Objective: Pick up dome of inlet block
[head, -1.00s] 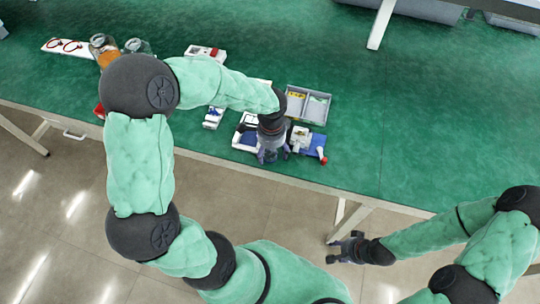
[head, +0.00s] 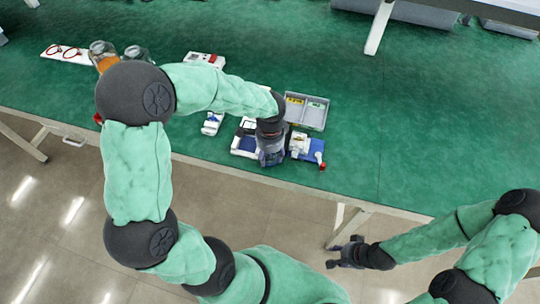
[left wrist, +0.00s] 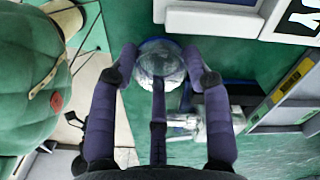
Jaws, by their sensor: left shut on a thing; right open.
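My left gripper (head: 271,160) is over the work area at the table's front edge. In the left wrist view its purple fingers (left wrist: 160,75) are shut on a clear, shiny dome (left wrist: 160,60) at their tips. The dome is hidden behind the gripper in the head view. The white inlet block (head: 299,143) stands just right of the gripper, beside a blue base; it seems to be the pale fitting (left wrist: 217,118) in the left wrist view. My right gripper (head: 346,250) is open and empty, away from the table over the floor.
A grey divided bin (head: 305,127) stands behind the block. A white and blue tray (head: 243,148) lies left of the gripper. A red-tipped part (head: 321,163) is on the right. The green table (head: 430,130) is clear farther right.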

